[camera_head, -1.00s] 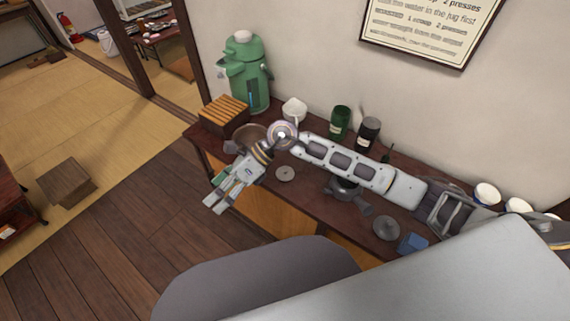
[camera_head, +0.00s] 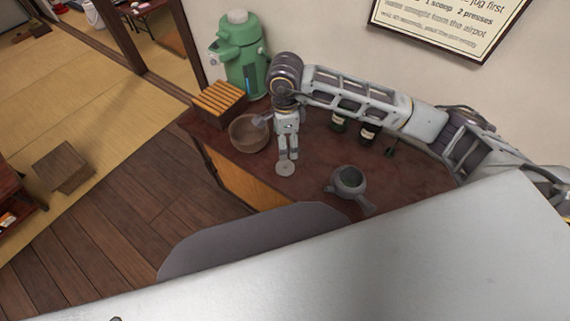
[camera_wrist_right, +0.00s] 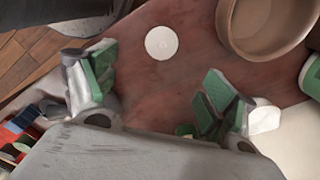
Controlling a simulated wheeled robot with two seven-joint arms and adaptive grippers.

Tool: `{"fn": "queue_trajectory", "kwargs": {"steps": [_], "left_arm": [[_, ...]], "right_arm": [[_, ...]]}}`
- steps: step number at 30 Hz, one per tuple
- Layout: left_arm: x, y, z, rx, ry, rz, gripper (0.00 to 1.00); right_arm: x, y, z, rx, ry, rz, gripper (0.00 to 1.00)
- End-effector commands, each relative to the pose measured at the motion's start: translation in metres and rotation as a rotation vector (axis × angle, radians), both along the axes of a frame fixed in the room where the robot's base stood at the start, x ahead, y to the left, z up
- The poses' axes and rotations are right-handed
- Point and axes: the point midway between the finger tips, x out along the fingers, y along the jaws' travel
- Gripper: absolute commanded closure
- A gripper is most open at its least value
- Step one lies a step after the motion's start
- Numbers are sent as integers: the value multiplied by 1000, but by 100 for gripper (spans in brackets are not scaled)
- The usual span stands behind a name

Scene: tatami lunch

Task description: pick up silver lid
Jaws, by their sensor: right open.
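A small round pale silver lid (camera_head: 285,168) lies flat on the dark red-brown counter (camera_head: 310,180), near its front edge. In the right wrist view the lid (camera_wrist_right: 161,42) shows as a plain disc just beyond the gap between my fingers. My right gripper (camera_head: 288,155) points down at the lid from above in the head view. Its green-padded fingers (camera_wrist_right: 155,92) are spread apart with nothing between them. Whether the fingertips touch the counter cannot be told. My left gripper is not in view.
A brown bowl (camera_head: 233,130) stands left of my gripper, close to the lid. A slatted wooden box (camera_head: 219,98) and green airpot (camera_head: 241,55) stand behind. A grey teapot (camera_head: 350,182) is to the right. Dark jars (camera_head: 367,135) stand partly behind my arm.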

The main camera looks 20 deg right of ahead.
Motion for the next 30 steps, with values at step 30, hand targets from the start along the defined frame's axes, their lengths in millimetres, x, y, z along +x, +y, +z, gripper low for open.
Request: {"fn": "queue_trajectory", "kwargs": {"steps": [30], "left_arm": [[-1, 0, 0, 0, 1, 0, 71]], "right_arm": [[0, 1, -81, 4, 2, -1, 16]]}}
